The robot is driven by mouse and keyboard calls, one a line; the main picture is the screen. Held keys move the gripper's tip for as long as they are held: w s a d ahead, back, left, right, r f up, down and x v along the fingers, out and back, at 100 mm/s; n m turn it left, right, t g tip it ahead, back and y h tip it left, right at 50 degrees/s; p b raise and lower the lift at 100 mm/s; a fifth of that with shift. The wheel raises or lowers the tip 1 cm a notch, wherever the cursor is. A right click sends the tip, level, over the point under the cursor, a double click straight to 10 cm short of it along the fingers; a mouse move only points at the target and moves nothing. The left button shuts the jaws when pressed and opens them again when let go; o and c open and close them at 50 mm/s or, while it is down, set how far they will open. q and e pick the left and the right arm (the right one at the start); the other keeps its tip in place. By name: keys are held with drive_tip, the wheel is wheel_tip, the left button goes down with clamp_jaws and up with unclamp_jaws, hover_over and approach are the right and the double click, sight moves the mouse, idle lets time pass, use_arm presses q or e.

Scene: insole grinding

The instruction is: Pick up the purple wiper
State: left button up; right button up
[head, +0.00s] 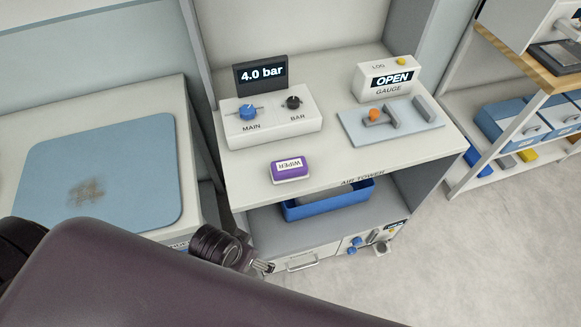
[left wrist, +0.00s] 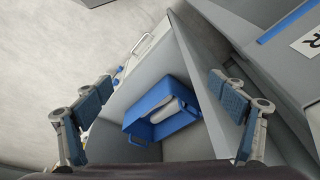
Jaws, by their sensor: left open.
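The purple wiper (head: 290,171) lies on the top shelf of the air tower, close to its front edge, with a white label on its upper face. My left gripper (head: 262,267) is partly in view below and left of the wiper, in front of the lower shelf and apart from the wiper. In the left wrist view my left gripper (left wrist: 167,100) has its two blue-padded fingers wide apart with nothing between them. The wiper does not show in the left wrist view. My right gripper is not seen.
A valve box (head: 270,118), a pressure display (head: 261,74), a gauge box (head: 389,79) and a blue plate (head: 355,129) stand behind the wiper. A blue bin (head: 300,211), also in the wrist view (left wrist: 136,125), sits on the lower shelf. A blue mat (head: 130,150) lies left.

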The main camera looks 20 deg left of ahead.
use_arm(q)
drive_tip(key=w+d+r+m+h, duration=0.1)
drive_tip(key=d+r+m, duration=0.1)
drive_tip(key=r, duration=0.3)
drive_tip(key=w+d+r+m, duration=0.1)
drive_tip(key=w+d+r, duration=0.1)
drive_tip(key=r, duration=0.2)
drive_tip(key=w+d+r+m+h, duration=0.2)
drive_tip(key=w+d+r+m, duration=0.15)
drive_tip(key=d+m, duration=0.35)
wheel_tip(320, 180, up, 9)
drive_tip(key=m+g+y, duration=0.3)
drive_tip(key=m, duration=1.4)
hover_over(289, 165)
drive_tip(key=shift+s, duration=0.1)
drive_tip(key=shift+f+m, duration=0.2)
drive_tip(key=shift+m, duration=0.1)
wheel_tip(289, 165, down, 6)
drive_tip(key=p, duration=0.2)
drive_tip(key=shift+f+p, duration=0.2)
drive_tip(key=shift+p, duration=0.15)
drive_tip(key=shift+w+f, duration=0.2)
drive_tip(key=shift+f, duration=0.25)
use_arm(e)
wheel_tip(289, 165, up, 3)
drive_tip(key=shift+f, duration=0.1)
